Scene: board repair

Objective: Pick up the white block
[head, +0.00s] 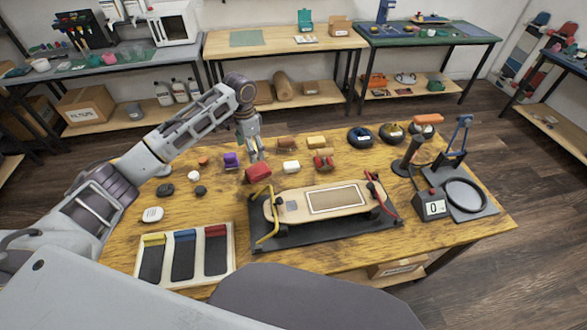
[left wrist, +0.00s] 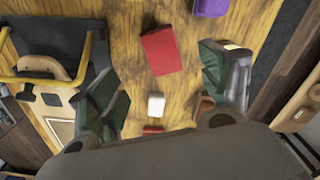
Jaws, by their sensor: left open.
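The small white block (head: 291,167) lies on the wooden table behind the skateboard, right of a red block (head: 258,172). My left gripper (head: 255,152) points down just behind the red block, left of the white block. In the left wrist view the white block (left wrist: 156,105) shows between the two open fingers of my left gripper (left wrist: 166,88), with nothing held. The red block (left wrist: 160,52) lies above it in that view. The height of the fingers over the table is hard to tell. My right gripper is not in view.
A purple block (head: 231,160), a yellow block (head: 317,142) and a red item (head: 323,161) lie nearby. The skateboard (head: 290,207) sits on a black mat in front. A three-slot tray (head: 228,262) stands at front left. Tape rolls (head: 360,136) are at right.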

